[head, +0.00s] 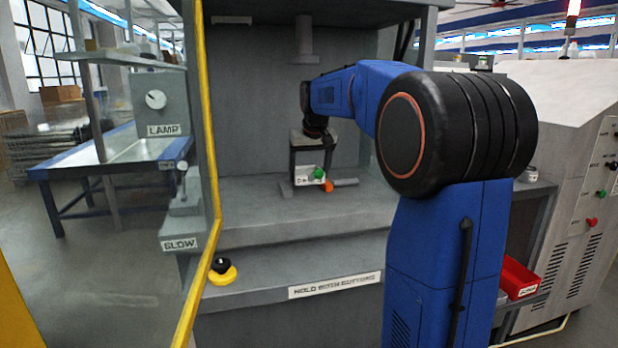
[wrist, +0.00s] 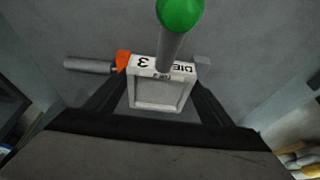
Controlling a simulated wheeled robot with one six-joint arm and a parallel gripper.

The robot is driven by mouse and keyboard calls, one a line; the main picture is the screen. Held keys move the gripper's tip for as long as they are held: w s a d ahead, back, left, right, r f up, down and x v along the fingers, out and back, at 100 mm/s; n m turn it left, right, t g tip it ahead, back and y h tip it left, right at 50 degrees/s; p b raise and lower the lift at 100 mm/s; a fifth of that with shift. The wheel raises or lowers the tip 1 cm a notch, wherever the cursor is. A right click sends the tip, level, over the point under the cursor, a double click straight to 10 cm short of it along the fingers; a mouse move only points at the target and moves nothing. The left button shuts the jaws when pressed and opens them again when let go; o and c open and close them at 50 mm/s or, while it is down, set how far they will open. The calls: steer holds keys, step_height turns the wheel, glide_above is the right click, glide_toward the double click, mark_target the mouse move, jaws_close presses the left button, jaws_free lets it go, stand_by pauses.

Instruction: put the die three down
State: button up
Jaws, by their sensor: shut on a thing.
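The die three is a pale block with a white face lettered DIE and 3 (wrist: 160,67), upside down in the wrist view. In the head view its white label (head: 303,176) shows low inside the press. A green ball on a grey post (wrist: 180,14) rises in front of its face, and an orange piece (wrist: 123,61) is at its side. My gripper (wrist: 158,84) is shut on the die, with a dark finger on each side. In the head view my gripper (head: 310,158) points down over the press bed. Whether the die touches the bed I cannot tell.
The grey press bed (head: 250,212) has bare room left of the die. A grey bar (head: 346,182) lies just right of it. A ram (head: 304,42) hangs above. A yellow guard post (head: 207,130) and a yellow-and-black button (head: 222,272) stand at the front left.

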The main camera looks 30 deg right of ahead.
mark_target(309, 181)
steer(key=shift+f, duration=0.75)
steer(key=shift+s+f, duration=0.1)
steer(key=shift+f, duration=0.6)
steer(key=o, duration=1.7)
steer(key=shift+f, duration=0.2)
steer(key=shift+o, duration=0.2)
steer(key=shift+r, duration=0.3)
steer(key=v, duration=1.1)
steer(key=shift+r, duration=0.4)
steer(key=shift+s+r, duration=0.2)
steer(key=shift+r, duration=0.4)
